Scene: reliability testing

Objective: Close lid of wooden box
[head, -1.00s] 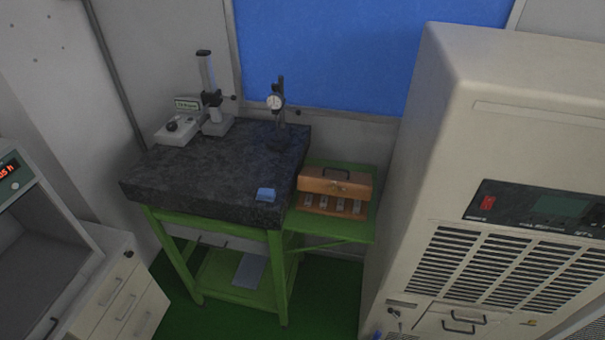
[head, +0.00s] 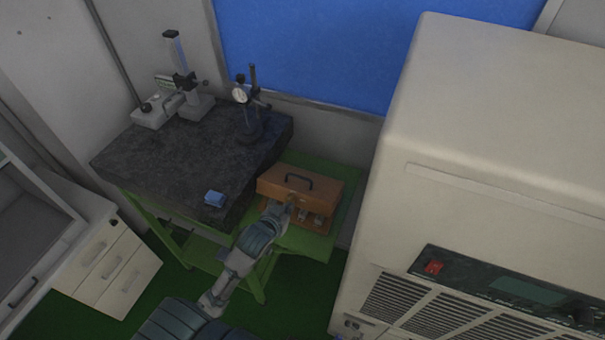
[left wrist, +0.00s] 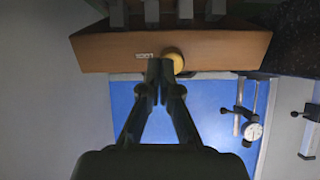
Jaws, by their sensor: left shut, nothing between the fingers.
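The wooden box (head: 267,203) sits on a green shelf right of the dark stone table. Its orange-brown lid (head: 325,189) has a dark handle on top and stands raised, with grey pieces showing in the gap below its front. The left wrist view, which looks upside down, shows the lid's front face (left wrist: 222,49) with a small label and a round yellow knob (left wrist: 174,61). My left gripper (head: 292,201) is at the lid's front; its fingertips (left wrist: 160,68) are together, empty, beside the knob. I cannot tell if they touch the lid. My right gripper is out of view.
A large beige cabinet (head: 470,110) stands close on the right. Some green shelf (head: 310,243) is bare before the box.

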